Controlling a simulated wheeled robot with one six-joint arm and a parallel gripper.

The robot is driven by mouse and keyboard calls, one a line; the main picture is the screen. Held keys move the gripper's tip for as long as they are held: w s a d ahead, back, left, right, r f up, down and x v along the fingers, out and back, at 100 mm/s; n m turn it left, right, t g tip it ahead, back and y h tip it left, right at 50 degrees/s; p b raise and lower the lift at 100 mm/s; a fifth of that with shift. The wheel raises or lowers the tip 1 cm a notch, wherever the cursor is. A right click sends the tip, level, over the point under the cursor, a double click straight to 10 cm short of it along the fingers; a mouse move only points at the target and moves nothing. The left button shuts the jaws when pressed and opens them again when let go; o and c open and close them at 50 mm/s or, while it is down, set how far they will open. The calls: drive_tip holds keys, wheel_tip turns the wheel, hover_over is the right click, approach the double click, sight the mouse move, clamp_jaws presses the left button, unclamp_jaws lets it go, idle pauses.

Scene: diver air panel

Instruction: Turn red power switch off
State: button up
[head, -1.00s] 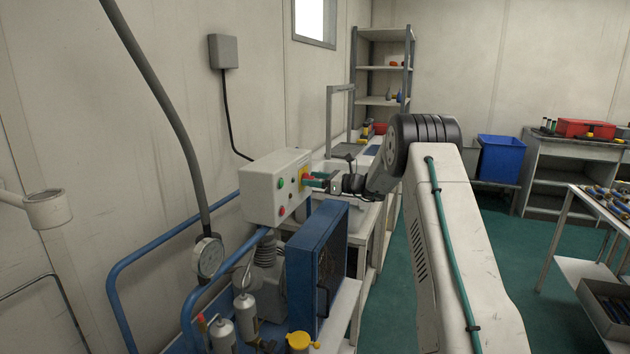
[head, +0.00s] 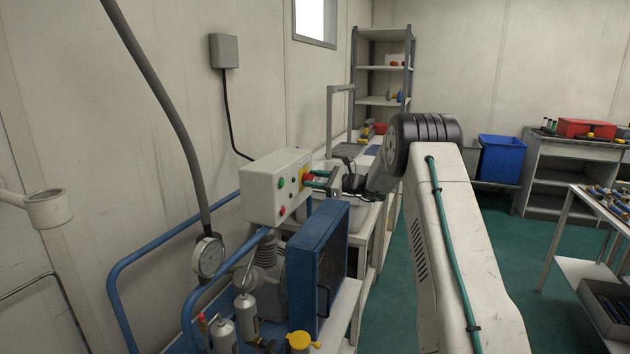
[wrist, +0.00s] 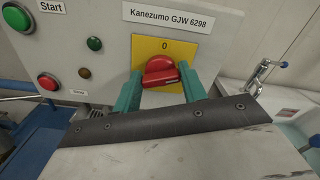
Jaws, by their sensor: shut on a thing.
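The red power switch (wrist: 160,72) is a rotary knob on a yellow plate (wrist: 182,48) marked 0 at the top, on the grey control box (head: 268,187). Its grip bar lies roughly crosswise in the wrist view. My gripper (wrist: 161,88) is shut on the switch, with one teal finger at each side of the knob. In the head view my gripper (head: 315,180) reaches the box's right face, and the fingers partly cover the red knob (head: 307,176).
A white basin with a tap (wrist: 268,72) is at the right.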

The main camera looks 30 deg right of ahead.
drive_tip(key=n, duration=1.3)
drive_tip(key=shift+s+f, duration=0.1)
drive_tip(key=shift+f, duration=0.15)
drive_tip(key=shift+n, duration=0.5)
drive_tip(key=o, duration=1)
drive_tip(key=shift+a, duration=0.1)
drive_tip(key=shift+v, duration=4)
